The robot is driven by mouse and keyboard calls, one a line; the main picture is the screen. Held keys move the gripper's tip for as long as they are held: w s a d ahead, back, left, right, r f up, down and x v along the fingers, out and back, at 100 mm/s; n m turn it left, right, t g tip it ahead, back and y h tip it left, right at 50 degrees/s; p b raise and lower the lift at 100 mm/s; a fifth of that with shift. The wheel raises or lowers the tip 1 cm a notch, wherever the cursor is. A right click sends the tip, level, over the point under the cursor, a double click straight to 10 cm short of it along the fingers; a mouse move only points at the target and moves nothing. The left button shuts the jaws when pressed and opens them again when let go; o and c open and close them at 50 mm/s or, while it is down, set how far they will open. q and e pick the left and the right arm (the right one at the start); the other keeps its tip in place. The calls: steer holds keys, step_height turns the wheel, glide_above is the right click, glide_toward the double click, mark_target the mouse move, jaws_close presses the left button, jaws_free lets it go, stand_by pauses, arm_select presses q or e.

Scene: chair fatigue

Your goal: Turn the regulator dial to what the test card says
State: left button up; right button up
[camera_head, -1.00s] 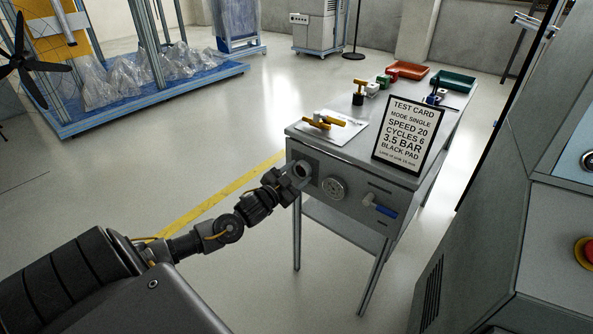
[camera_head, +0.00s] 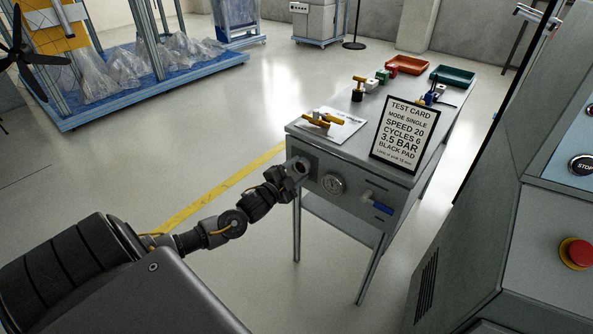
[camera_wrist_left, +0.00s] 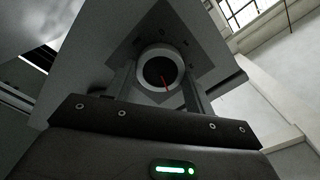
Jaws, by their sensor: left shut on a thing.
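The regulator dial (camera_wrist_left: 160,72) is a round grey knob with a dark face and a red pointer line, on a square plate at the front left of the grey table. My left gripper (camera_head: 302,168) is at this dial and shut on it, with a finger on each side in the left wrist view. In the wrist view the pointer slants toward the lower right; the scale marks are too dim to read. The test card (camera_head: 405,135) stands on the table and reads mode single, speed 20, cycles 6, 3.5 bar, black pad. My right gripper is not in view.
A round gauge (camera_head: 333,184) and a blue-handled valve (camera_head: 377,207) sit on the table front, right of the dial. Yellow-handled parts (camera_head: 332,121) lie on a white sheet. A machine with a red button (camera_head: 577,253) stands at the right.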

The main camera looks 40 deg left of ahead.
arm_select(q)
steer(key=o, duration=1)
steer(key=shift+c, duration=0.2)
steer(key=shift+s, duration=0.3)
steer(key=s+p, duration=0.1)
steer(key=s, duration=0.9)
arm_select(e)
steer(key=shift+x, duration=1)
arm_select(q)
steer(key=shift+s+d, duration=0.1)
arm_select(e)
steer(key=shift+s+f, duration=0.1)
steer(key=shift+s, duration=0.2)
